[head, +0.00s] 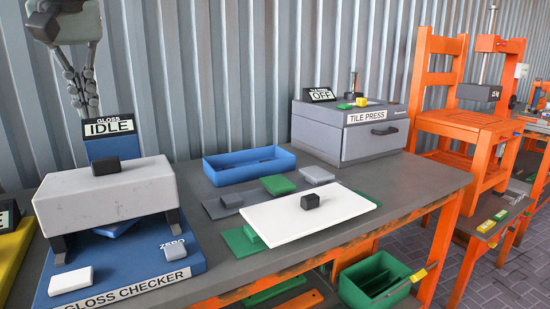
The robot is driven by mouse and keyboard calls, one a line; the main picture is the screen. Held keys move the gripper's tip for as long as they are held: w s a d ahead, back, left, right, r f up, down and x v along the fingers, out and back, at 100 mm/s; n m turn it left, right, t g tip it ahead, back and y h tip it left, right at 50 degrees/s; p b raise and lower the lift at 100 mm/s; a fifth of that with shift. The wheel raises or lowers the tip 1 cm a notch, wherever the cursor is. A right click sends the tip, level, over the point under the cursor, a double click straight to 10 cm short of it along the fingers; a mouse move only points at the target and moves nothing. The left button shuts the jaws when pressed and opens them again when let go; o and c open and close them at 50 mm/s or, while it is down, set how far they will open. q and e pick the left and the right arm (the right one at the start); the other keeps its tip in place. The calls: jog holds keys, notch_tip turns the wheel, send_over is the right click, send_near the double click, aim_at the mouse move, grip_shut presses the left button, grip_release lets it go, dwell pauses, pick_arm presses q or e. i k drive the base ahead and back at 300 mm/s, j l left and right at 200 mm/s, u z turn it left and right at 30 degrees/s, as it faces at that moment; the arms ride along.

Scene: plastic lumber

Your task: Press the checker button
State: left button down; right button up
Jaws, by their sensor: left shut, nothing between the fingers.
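The gloss checker (105,198) is a grey block on dark legs over a blue base (190,262), at the left of the workbench. Its display (109,127) reads IDLE. A white button (70,280) sits at the base's front left, and a light grey button (175,250) marked ZERO at its right. A small black block (106,166) sits on top of the checker. My right gripper is not in view.
A grey tile press (345,140) reading OFF stands at the bench's back. A blue tray (248,165), a white board (330,222) with a black block (310,201) and several coloured tiles lie mid-bench. An orange frame (465,125) and green bin (378,285) are right.

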aim_at(62, 284)
jog(key=k+l, duration=0.65)
jog(key=k, duration=0.15)
jog(key=k+l, duration=0.7)
jog(key=k, duration=0.1)
